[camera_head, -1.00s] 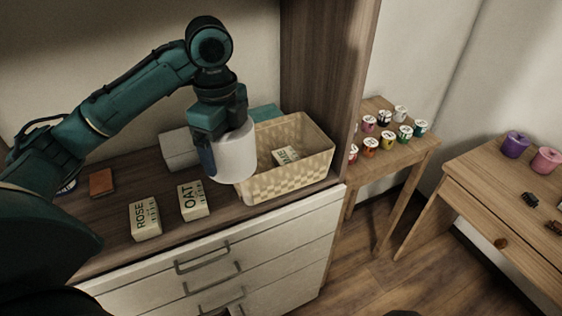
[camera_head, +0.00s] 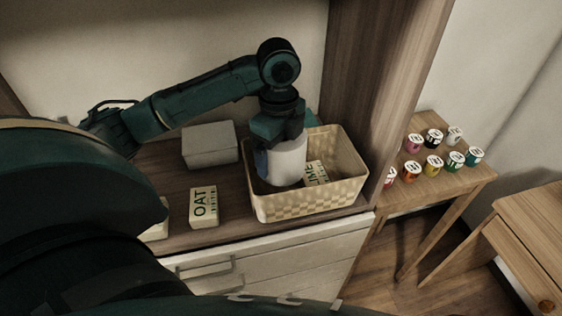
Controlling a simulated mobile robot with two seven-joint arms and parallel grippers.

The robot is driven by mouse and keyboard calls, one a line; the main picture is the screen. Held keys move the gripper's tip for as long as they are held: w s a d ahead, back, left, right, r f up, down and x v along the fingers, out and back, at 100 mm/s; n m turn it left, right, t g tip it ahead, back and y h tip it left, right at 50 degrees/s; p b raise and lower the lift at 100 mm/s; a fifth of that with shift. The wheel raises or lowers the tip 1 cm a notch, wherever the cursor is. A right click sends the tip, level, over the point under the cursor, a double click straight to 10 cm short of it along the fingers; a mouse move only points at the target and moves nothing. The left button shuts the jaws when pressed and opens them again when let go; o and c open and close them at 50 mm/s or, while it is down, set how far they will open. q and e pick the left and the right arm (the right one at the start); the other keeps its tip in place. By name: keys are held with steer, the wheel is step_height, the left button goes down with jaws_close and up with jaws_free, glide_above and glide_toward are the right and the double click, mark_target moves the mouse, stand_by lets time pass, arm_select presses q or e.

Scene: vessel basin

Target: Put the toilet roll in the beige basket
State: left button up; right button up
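The white toilet roll (camera_head: 286,162) is held by my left gripper (camera_head: 270,160), whose fingers point down along its side. The roll is over the left part of the beige basket (camera_head: 300,207), with its lower end inside or just above the basket's opening; its exact height is hard to tell. The basket is woven and stands on the wooden top of the drawer unit. A box lettered "IME" (camera_head: 316,174) lies in the basket, right of the roll. My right gripper is not in view.
A box lettered "OAT" (camera_head: 203,206) stands left of the basket. A grey box (camera_head: 210,145) is behind it. A teal object is partly hidden behind the basket. A wooden side panel (camera_head: 385,90) rises right of the basket. Several small cups stand on a side table (camera_head: 430,182).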

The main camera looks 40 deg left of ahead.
arm_select(q)
steer(key=shift+f, duration=1.8)
steer(key=shift+f, duration=0.1)
steer(key=shift+f, duration=0.35)
steer(key=o, duration=0.8)
step_height(320, 180, up, 13)
